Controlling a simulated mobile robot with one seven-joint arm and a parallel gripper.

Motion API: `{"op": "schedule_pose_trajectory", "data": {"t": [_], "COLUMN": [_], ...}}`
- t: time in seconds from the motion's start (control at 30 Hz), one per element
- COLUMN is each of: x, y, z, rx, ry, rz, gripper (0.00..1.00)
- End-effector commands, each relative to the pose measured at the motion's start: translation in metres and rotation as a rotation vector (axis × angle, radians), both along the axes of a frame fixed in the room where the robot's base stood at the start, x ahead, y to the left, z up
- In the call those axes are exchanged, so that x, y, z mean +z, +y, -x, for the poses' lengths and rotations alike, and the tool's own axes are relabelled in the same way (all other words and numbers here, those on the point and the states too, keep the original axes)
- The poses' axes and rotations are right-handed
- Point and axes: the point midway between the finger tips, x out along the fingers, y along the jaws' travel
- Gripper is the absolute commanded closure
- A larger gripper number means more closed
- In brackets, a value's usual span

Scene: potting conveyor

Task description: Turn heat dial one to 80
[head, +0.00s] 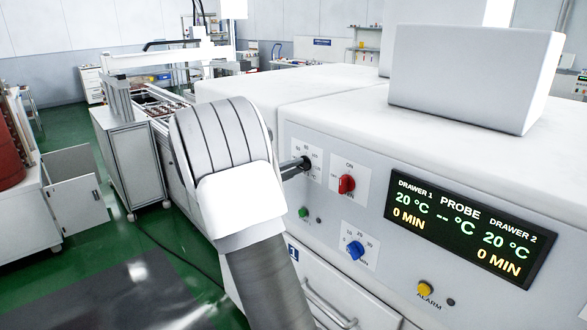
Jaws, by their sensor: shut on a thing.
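The heat dial's pale plate (313,153) is on the left of the white machine's front panel; its printed scale is partly covered and I cannot read the setting. My gripper (303,164) reaches this plate from the left, its dark fingers shut on the dial knob, which they hide. The display (465,228) shows drawer 1 at 20 °C and 0 MIN, probe with dashes, and drawer 2 at 20 °C and 0 MIN.
Right of my gripper is a red switch (347,184) marked ON. Below are a green button (303,212), a blue dial (355,250) and a yellow ALARM button (425,288). A drawer handle (330,309) sticks out below. Green floor (75,245) is open at left.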

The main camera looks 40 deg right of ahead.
Motion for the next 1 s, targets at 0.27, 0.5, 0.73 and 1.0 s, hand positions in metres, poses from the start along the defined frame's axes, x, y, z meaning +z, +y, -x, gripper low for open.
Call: {"op": "schedule_pose_trajectory", "data": {"t": [0.27, 0.5, 0.73, 1.0], "x": [-0.0003, -0.0001, 0.0008, 0.0019], "y": [0.0003, 0.0007, 0.0009, 0.0007], "z": [-0.0001, -0.0001, -0.0003, 0.0000], "rx": [0.000, 0.000, 0.001, 0.000], "ry": [0.053, 0.208, 0.422, 0.680], "rz": [0.004, 0.016, 0.033, 0.052], "gripper": [1.00, 1.00, 1.00, 1.00]}}
